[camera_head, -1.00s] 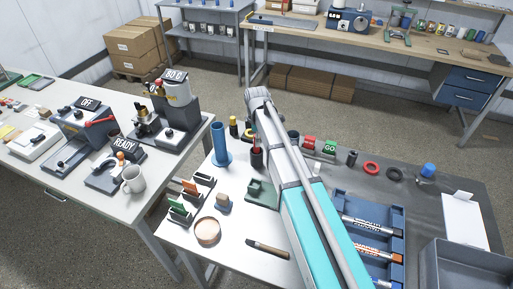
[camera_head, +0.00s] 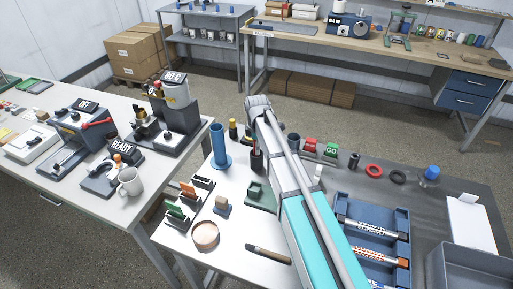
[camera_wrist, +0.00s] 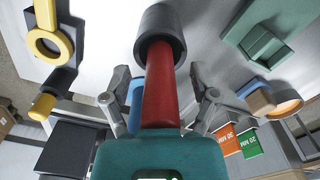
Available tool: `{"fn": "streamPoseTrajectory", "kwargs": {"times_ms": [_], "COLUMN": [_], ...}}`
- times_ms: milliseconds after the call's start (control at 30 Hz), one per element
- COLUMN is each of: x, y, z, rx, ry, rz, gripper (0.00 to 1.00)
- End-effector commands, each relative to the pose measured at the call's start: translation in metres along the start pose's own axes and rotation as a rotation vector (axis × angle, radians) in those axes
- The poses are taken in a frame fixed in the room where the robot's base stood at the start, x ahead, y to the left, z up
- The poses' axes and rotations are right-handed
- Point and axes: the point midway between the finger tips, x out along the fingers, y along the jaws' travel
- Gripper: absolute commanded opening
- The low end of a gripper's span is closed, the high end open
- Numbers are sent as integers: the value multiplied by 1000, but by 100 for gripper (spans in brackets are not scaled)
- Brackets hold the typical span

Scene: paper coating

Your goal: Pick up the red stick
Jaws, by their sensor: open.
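The red stick (camera_wrist: 160,88) stands in a dark round cup (camera_wrist: 160,30) in the wrist view, its shaft running from the cup towards my gripper. My gripper (camera_wrist: 158,104) is open, with one finger on each side of the shaft and visible gaps between. The near end of the stick is hidden behind the teal body of my gripper. In the head view the dark cup (camera_head: 257,163) stands on the near table, just left of my arm. My gripper's fingers cannot be made out there.
A tall blue cylinder (camera_head: 220,147) and a yellow-topped dark item (camera_head: 233,129) stand close to the cup. A green block (camera_head: 260,194), slotted holders (camera_head: 178,215) and a round dish (camera_head: 205,235) lie nearer. A blue tray (camera_head: 402,227) lies right of my arm.

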Motion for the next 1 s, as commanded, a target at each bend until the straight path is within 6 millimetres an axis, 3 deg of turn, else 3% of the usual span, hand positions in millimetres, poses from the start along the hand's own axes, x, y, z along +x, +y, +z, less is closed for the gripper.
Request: {"fn": "streamPoseTrajectory", "kwargs": {"times_ms": [133,533,1000], "x": [0,0,-3], "y": [0,0,0], "z": [0,0,0], "rx": [0,0,0], "ry": [0,0,0], "rz": [0,0,0], "gripper": [75,0,0]}}
